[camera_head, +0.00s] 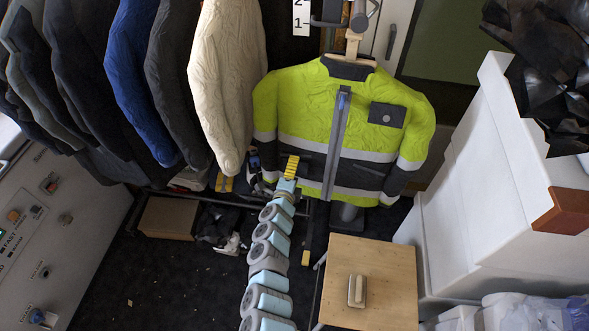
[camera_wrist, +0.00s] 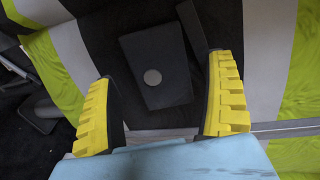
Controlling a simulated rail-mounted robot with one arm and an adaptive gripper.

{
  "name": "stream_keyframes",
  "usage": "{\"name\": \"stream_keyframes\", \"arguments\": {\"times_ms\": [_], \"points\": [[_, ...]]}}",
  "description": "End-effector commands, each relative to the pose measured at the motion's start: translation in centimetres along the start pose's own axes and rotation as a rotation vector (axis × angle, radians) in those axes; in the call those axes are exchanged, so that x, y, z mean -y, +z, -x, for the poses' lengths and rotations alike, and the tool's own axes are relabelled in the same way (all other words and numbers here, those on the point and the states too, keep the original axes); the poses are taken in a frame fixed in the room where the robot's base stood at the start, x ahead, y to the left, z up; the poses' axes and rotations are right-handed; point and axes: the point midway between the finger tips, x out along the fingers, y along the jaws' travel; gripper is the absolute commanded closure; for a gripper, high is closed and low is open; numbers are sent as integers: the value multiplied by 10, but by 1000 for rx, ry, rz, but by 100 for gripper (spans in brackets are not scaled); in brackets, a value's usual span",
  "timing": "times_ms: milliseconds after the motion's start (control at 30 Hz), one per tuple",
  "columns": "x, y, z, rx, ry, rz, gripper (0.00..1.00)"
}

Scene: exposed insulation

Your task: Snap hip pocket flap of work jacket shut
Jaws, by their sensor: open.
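A yellow and black work jacket (camera_head: 300,112) with pale reflective bands hangs upright on a wooden hanger. I cannot tell whether the snap is fastened. My gripper (camera_head: 291,165) is in front of the jacket's lower left and hides part of that pocket. In the wrist view, the yellow-padded fingers of my gripper (camera_wrist: 160,78) are open, on either side of the flap, with nothing held between them.
Several coats, including a cream one (camera_head: 225,80) and a blue one (camera_head: 135,75), hang at the left. A wooden stool (camera_head: 385,275) bearing a brush-like block (camera_head: 357,290) stands below right. White boxes (camera_head: 480,170) fill the right. A cardboard box (camera_head: 168,218) is on the dark floor.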

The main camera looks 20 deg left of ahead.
Motion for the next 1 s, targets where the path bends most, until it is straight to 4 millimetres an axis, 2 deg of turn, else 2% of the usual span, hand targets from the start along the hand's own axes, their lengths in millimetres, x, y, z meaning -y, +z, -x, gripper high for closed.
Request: {"name": "stream_keyframes", "arguments": {"times_ms": [533,567,767,1000], "points": [[1,-2,-7,-2,-2,1,14],[2,-2,-7,-2,-2,1,21],[1,-1,-7,-2,-2,1,79],[1,-1,-6,-2,-1,1,82]]}}
